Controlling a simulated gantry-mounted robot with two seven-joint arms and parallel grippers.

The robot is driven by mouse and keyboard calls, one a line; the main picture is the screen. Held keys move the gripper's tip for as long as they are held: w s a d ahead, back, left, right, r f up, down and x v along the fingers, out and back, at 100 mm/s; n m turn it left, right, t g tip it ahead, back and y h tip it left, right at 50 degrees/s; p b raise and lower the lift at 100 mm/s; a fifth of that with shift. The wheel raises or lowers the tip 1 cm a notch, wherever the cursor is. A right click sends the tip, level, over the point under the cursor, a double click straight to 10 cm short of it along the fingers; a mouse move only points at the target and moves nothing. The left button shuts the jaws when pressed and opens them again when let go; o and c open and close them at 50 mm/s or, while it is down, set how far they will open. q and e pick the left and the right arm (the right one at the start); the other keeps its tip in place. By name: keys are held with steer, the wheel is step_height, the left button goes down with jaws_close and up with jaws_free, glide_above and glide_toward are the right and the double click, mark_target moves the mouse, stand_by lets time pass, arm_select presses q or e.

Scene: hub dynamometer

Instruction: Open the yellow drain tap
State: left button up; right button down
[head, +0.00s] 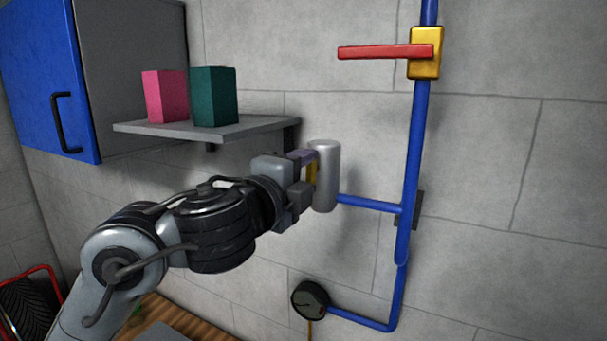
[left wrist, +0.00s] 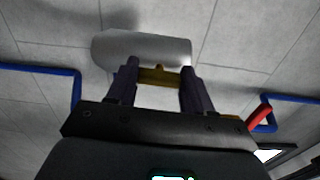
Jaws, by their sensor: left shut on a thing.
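The yellow drain tap (head: 312,171) is at the front of an upright silver cylinder (head: 326,178) on the blue pipe in the head view, partly hidden by my gripper. In the left wrist view the tap shows as a yellow bar (left wrist: 158,77) lying across between my fingers, against the silver cylinder (left wrist: 150,48). My left gripper (head: 306,174) is shut on the tap, with its purple fingers (left wrist: 160,80) at both ends of the bar. My right gripper is not in view.
A red lever (head: 380,51) on a yellow valve body (head: 425,65) sits higher on the blue pipe (head: 414,150). A round black gauge (head: 310,299) is below. A grey shelf (head: 215,130) holds a pink block (head: 165,96) and a green block (head: 214,97), beside a blue cabinet (head: 50,70).

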arm_select(q)
steer(key=o, duration=1)
steer(key=shift+o, duration=0.2)
steer(key=shift+s, duration=0.1)
steer(key=shift+s+a, duration=0.3)
steer(key=shift+s, duration=0.25)
steer(key=b+v, duration=0.1)
steer(key=v, duration=0.8)
steer(key=shift+s+a+b, duration=0.2)
steer(key=shift+b, duration=0.15)
